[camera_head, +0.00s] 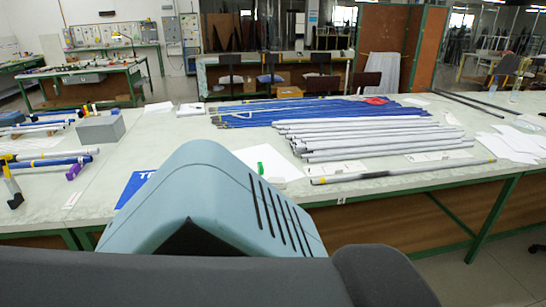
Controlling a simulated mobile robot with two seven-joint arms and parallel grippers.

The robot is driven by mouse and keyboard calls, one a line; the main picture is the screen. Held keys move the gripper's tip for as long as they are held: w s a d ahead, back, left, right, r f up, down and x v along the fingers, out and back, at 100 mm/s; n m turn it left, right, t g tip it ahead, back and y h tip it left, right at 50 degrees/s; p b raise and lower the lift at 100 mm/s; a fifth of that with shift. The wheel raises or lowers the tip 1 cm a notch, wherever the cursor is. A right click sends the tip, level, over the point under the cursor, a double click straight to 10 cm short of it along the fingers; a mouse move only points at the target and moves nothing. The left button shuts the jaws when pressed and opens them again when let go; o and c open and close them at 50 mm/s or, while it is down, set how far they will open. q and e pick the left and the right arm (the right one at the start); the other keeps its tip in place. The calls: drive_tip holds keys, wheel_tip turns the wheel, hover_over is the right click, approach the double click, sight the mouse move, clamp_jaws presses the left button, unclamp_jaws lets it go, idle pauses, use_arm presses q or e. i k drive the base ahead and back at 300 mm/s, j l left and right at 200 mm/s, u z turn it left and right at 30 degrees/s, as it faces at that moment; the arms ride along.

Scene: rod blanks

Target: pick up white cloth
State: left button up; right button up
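A whitish, draped piece that looks like the white cloth (382,72) hangs at the back, beside the brown partition and behind the chairs. It is small and far off in this view. White flat pieces (512,145) lie overlapping at the right end of the table; they look like paper sheets, but I cannot tell for sure. Neither of my grippers is in view.
The long table (84,190) with green legs carries blue rods (300,108), grey-white rods (365,137) and a single grey rod (400,172) near its front edge. A grey box (100,130) stands at left. Chairs (322,84) stand behind the table.

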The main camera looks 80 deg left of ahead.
sight(279, 183)
drive_tip(key=k+j, duration=0.3)
drive_tip(key=k+u, duration=0.1)
drive_tip(key=u, duration=2.4)
